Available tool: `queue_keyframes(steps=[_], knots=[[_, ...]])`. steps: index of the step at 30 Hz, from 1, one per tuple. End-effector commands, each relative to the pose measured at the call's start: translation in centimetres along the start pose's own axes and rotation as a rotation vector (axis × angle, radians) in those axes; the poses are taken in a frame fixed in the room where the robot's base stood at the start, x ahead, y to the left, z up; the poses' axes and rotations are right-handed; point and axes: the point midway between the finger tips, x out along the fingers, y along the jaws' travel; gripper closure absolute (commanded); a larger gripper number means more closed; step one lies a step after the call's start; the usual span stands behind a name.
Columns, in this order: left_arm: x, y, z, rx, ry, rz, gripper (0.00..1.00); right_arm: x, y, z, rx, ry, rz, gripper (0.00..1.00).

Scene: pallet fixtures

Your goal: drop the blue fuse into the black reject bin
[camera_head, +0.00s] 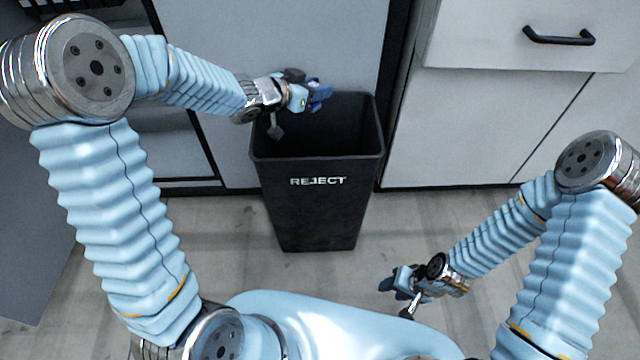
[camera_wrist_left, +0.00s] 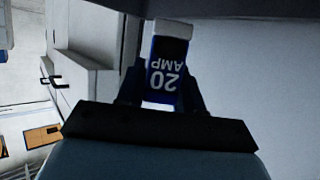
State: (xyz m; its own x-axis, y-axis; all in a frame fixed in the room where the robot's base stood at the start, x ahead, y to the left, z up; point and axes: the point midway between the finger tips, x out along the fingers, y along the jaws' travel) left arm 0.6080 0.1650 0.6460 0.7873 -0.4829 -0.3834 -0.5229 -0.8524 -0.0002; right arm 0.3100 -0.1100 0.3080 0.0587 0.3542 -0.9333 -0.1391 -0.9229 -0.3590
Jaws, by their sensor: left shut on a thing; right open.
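The black reject bin (camera_head: 318,205) stands upright on the floor in the middle of the head view, its open top facing up and white REJECT lettering on its front. My left gripper (camera_head: 318,92) is over the bin's opening, near the back left of the rim. In the left wrist view it is shut on the blue fuse (camera_wrist_left: 165,75), which has a white end and the marking 20 AMP. In the head view the fuse is hard to tell from the blue fingers. My right gripper (camera_head: 392,284) is open and empty, low at the right, apart from the bin.
Grey-white cabinets stand behind the bin, with a drawer (camera_head: 500,38) with a black handle (camera_head: 558,36) at the upper right. The concrete floor (camera_head: 225,235) around the bin is clear. The bin's inside is dark, and I see nothing in it.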

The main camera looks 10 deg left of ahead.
Motion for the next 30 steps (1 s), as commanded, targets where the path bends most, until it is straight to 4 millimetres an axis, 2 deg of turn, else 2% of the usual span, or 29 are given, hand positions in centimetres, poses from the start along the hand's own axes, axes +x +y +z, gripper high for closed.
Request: queue_keyframes(steps=[1,9,10,15,25,30], knots=[[0.3,0.0,0.6,0.000,0.001,0.000,0.96,0.6,0.3,0.0,0.001,0.001,0.001,0.57],[0.2,0.0,0.5,0.000,0.001,0.000,0.96,0.5,0.3,-0.1,0.002,0.003,0.002,0.57],[0.2,0.0,0.5,0.000,0.001,0.000,0.61,0.5,0.3,-0.1,0.001,0.003,0.002,0.57],[0.2,0.0,0.5,0.000,0.001,0.000,0.35,0.5,0.3,-0.1,0.001,0.003,0.002,0.57],[-0.1,0.0,0.5,-0.001,0.001,-0.001,0.34,0.4,0.2,-0.1,0.001,0.003,0.001,0.57],[-2.6,-0.1,0.4,-0.002,0.001,-0.004,0.34,0.1,0.0,0.0,0.000,0.001,0.000,0.57]])
